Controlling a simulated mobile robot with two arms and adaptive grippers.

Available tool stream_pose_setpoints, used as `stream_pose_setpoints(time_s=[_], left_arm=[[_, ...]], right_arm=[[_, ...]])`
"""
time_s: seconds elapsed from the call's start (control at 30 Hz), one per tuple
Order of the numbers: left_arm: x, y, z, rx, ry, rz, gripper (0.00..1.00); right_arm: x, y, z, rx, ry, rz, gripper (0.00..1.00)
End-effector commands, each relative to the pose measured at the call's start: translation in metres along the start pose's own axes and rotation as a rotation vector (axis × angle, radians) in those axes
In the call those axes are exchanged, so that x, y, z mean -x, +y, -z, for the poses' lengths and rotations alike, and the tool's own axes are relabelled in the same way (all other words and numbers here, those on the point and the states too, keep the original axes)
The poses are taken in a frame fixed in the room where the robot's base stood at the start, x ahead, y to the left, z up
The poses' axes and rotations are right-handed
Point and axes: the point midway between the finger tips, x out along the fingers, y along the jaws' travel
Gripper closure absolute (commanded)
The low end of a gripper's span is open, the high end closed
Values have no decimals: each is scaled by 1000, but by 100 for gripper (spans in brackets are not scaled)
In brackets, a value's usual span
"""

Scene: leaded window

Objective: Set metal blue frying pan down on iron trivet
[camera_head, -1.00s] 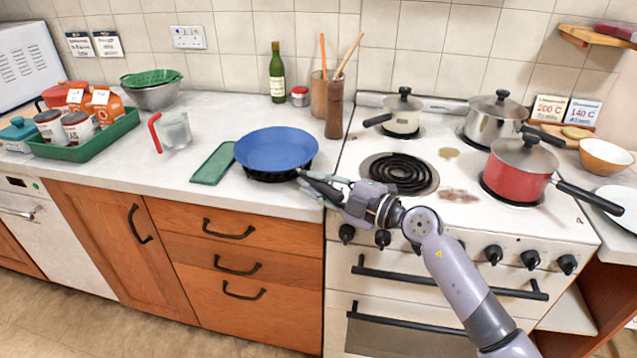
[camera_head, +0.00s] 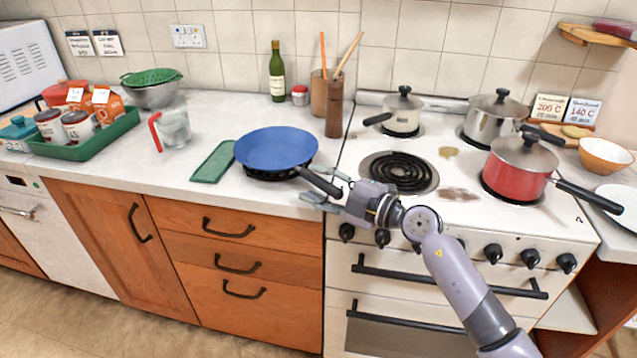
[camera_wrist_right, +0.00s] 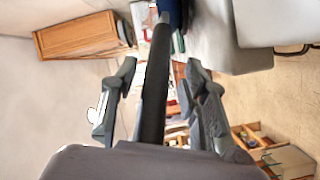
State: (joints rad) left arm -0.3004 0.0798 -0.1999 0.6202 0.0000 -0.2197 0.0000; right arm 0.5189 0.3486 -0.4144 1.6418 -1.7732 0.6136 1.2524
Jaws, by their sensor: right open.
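The blue frying pan (camera_head: 277,147) rests on the black iron trivet (camera_head: 268,174) on the white counter, left of the stove. Only the trivet's front edge shows below the pan. The pan's black handle (camera_head: 320,182) points toward the front right. My right gripper (camera_head: 323,192) is at the handle's end with its fingers spread, one on each side of it. In the right wrist view the handle (camera_wrist_right: 156,95) runs between the two open fingers, with a gap on both sides. The left gripper is not in view.
A green board (camera_head: 213,162) lies just left of the pan. A measuring jug (camera_head: 172,127) and a green tray (camera_head: 85,143) stand farther left. A bottle (camera_head: 277,75) and utensil holder (camera_head: 320,95) are behind. The stove's coil burner (camera_head: 399,172) is bare; a red pot (camera_head: 520,170) stands right.

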Motion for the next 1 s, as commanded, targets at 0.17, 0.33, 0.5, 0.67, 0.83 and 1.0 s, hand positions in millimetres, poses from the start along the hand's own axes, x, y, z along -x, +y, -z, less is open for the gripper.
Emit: stream_pose_setpoints(time_s=[0.17,0.33,0.5,0.67,0.83,1.0], left_arm=[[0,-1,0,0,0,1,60],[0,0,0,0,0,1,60],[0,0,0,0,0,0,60],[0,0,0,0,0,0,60],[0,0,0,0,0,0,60],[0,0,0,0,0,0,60]], right_arm=[[11,0,-1,1,-2,-1,59],[43,0,-1,2,-3,-1,59],[80,0,-1,3,-3,-2,59],[106,0,0,2,-1,-3,59],[118,1,0,2,1,-4,59],[120,5,5,-9,9,-43,59]])
